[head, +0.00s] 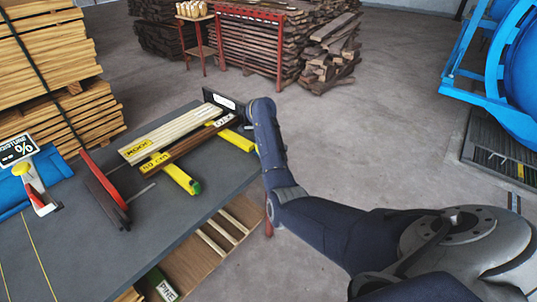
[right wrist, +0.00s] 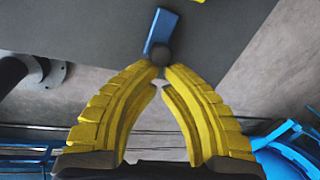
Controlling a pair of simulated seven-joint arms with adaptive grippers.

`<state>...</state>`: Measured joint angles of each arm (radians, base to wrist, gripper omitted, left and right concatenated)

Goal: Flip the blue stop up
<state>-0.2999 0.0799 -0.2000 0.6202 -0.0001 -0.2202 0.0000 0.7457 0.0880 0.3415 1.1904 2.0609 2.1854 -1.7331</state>
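The blue stop (right wrist: 161,28) shows in the right wrist view as a short blue bar with a dark round end, against the dark grey tabletop. My right gripper (right wrist: 162,70) has yellow ribbed fingers whose tips are almost together, just below the dark round end. I cannot tell whether the tips touch it; nothing is visible between the fingers. In the head view my right arm reaches to the table's far right edge; its gripper and the stop cannot be made out there. My left gripper is not in view.
The grey table (head: 75,250) bears wooden boards (head: 165,137), yellow bars (head: 183,180) and a red-handled tool (head: 105,183). Lumber stacks stand at the left and back. A blue autoclave (head: 515,80) stands at the right. The floor between is clear.

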